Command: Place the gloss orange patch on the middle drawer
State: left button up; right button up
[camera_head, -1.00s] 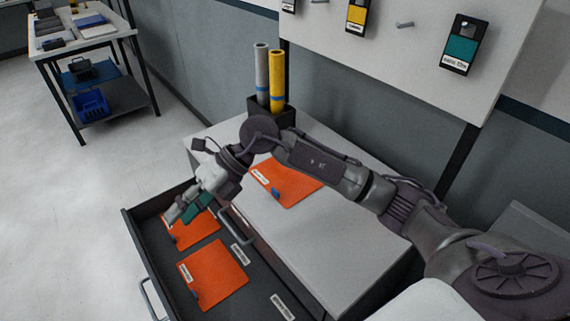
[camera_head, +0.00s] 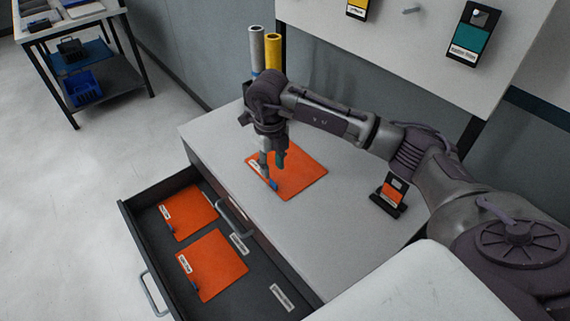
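One orange patch (camera_head: 306,174) with a blue tab and a small white label lies flat on the grey cabinet top. Two more orange patches lie in the open dark drawer (camera_head: 262,300), a rear one (camera_head: 188,212) and a front one (camera_head: 214,265). The labels are too small to read, so I cannot tell which patch is gloss. My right gripper (camera_head: 271,168) points down over the left part of the cabinet-top patch, close to its blue tab. Its fingers look apart, with nothing seen held. My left gripper is out of view.
A grey and a yellow roll (camera_head: 273,52) stand behind my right arm. A small black stand with an orange card (camera_head: 393,190) is on the cabinet top at right. A wall board (camera_head: 420,60) holds sample cards. A shelf table stands far left. Floor left of the drawer is clear.

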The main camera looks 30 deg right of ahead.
aim_at(273, 178)
jog(key=shift+f, duration=0.2)
notch_tip(273, 178, down, 4)
jog(key=shift+s+a+f+p, duration=0.1)
jog(key=shift+s+f+p, duration=0.1)
jog(key=shift+p, duration=1)
jog(key=shift+w+f, duration=0.1)
jog(key=shift+f, duration=0.2)
grip_shut()
